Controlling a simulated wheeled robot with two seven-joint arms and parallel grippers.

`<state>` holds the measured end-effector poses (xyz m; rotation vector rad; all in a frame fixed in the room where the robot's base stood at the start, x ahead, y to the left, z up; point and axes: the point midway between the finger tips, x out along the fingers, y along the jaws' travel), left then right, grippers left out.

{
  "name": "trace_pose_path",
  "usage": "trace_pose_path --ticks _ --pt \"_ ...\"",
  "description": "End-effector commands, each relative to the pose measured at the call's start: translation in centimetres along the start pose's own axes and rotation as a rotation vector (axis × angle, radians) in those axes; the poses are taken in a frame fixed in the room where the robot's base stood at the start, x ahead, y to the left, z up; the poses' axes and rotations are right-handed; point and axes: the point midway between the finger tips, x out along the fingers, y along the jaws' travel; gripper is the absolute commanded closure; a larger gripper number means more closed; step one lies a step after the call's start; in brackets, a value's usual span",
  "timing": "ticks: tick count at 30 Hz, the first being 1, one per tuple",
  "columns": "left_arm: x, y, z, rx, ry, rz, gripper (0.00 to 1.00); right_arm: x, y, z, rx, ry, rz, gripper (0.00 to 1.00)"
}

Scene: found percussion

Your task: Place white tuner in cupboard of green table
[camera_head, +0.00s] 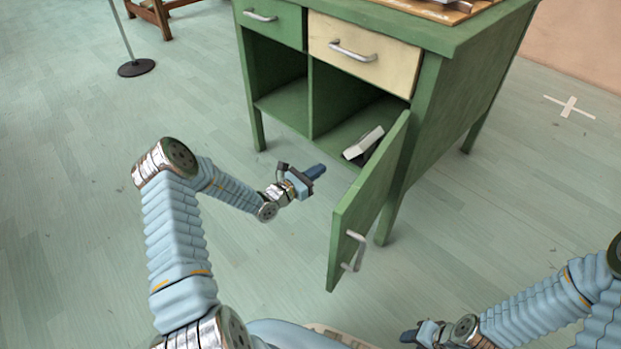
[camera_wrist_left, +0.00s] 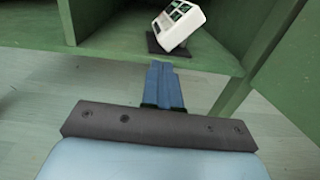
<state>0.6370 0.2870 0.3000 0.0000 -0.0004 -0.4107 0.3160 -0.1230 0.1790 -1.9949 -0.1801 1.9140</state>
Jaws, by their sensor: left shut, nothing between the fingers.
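The white tuner (camera_head: 363,143) rests tilted inside the right-hand lower compartment of the green table (camera_head: 437,110). In the left wrist view the tuner (camera_wrist_left: 178,22) leans on a dark flat piece (camera_wrist_left: 168,46) near the compartment's front edge. The cupboard door (camera_head: 365,205) of that compartment stands open toward me. My left gripper (camera_head: 318,170) is shut and empty, in front of the compartment and apart from the tuner; its fingers also show in the left wrist view (camera_wrist_left: 161,80). My right gripper (camera_head: 408,336) is low at the bottom edge, and its fingers are too small to judge.
The open door, with its metal handle (camera_head: 353,251), stands between my two arms. A cream drawer (camera_head: 364,61) and a green drawer (camera_head: 268,18) sit above the compartments. The left compartment looks empty. A stand with a round black base (camera_head: 137,68) is at the back left. The floor on the left is clear.

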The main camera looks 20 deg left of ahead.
Motion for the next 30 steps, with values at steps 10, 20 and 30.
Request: trace_pose_path --ticks 10,20,30 --pt "6.6 -0.1 -0.2 0.000 -0.001 0.000 1.00 1.4 0.5 -0.1 0.001 0.003 0.000 0.57" --pt "8.3 0.0 0.0 0.000 0.000 0.001 1.00 1.7 0.6 -0.1 0.001 0.004 0.000 0.57" --pt "9.4 0.0 -0.3 0.001 -0.001 -0.001 1.00 2.3 0.8 -0.1 0.001 0.005 0.000 0.57"
